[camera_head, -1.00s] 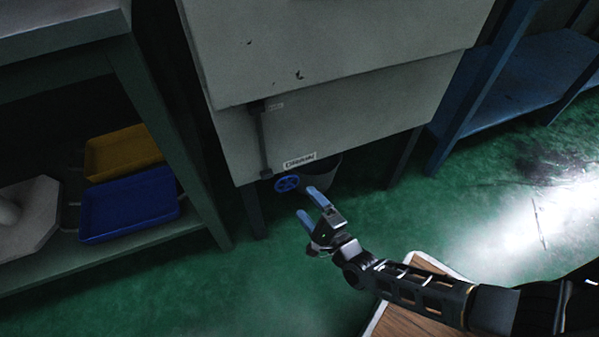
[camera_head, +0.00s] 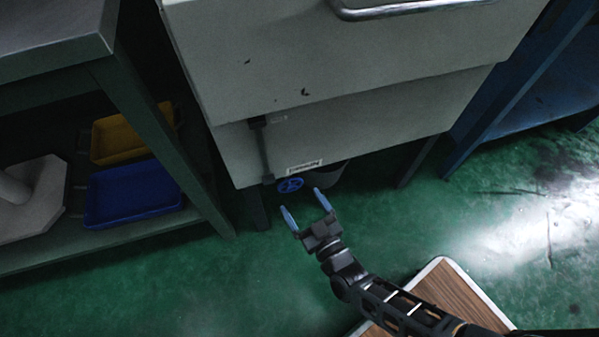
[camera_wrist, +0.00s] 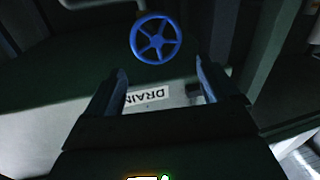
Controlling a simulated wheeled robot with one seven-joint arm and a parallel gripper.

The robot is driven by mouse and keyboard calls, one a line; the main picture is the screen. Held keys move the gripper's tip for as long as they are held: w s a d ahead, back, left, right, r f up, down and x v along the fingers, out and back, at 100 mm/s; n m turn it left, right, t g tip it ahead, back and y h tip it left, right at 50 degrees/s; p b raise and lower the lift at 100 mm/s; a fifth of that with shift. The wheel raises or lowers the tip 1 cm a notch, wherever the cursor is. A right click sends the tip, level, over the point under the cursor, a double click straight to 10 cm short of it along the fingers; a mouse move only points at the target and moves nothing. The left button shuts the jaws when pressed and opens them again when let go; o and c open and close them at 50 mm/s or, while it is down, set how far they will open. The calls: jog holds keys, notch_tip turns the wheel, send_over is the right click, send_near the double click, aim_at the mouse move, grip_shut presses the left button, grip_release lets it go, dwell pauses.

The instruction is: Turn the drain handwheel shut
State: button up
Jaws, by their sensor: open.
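The drain handwheel (camera_head: 290,185) is a small blue spoked wheel low under the front of the grey cabinet. It also shows in the wrist view (camera_wrist: 156,38), at the top centre, facing the camera. A white label (camera_head: 305,166) is on the cabinet just above the wheel; in the wrist view the label (camera_wrist: 147,96) reads DRAIN. My gripper (camera_head: 303,205) is open and empty, in front of the wheel and apart from it. In the wrist view its blue fingers (camera_wrist: 160,85) stand left and right, with the wheel beyond their tips.
A grey bucket (camera_head: 325,177) stands under the cabinet (camera_head: 400,135), right behind the wheel. A shelf at left holds a blue tray (camera_head: 133,197) and a yellow tray (camera_head: 125,137). A blue rack (camera_head: 500,110) is at right. A wood-topped board (camera_head: 455,295) lies in front. Green floor is clear between.

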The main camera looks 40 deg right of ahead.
aim_at(290, 184)
jog(key=shift+n, duration=0.3)
jog(key=shift+w+d+b, duration=0.15)
jog(key=shift+w+b, duration=0.25)
jog(key=shift+w, duration=0.9)
jog(key=shift+w+d+b, duration=0.2)
jog(key=shift+w+b, duration=0.15)
jog(key=shift+w, duration=0.95)
jog(key=shift+w+d+b, duration=0.15)
jog(key=shift+w+b, duration=0.25)
jog(key=shift+w, duration=0.9)
